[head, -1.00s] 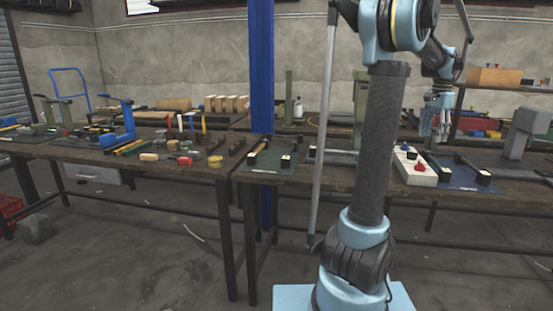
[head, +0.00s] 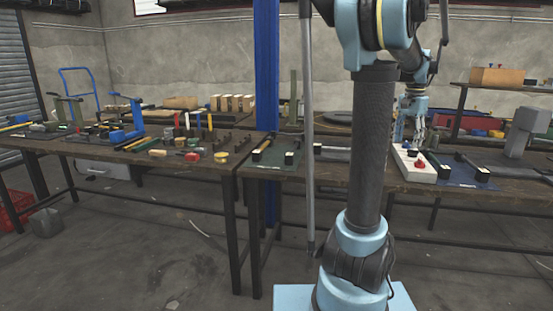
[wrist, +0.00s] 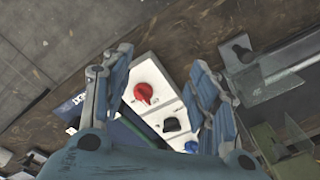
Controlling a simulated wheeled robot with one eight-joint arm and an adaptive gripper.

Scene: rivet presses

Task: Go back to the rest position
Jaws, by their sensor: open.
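My gripper (wrist: 160,95) is open and empty in the wrist view, its two blue padded fingers spread apart. Below it, between and beyond the fingers, is a white panel (wrist: 152,72) with a red knob (wrist: 143,93) and a black knob (wrist: 172,125). In the head view my gripper (head: 412,130) hangs past my arm, over the right workbench near the white panel (head: 424,178). My upright arm hides part of the bench, and the fingertips are small there.
A grey press (head: 522,132) stands on the right workbench. A blue post (head: 266,70) rises between the benches. The left bench (head: 130,155) holds several tools and small presses. A red crate (head: 14,208) sits on the floor at far left. The floor in front is clear.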

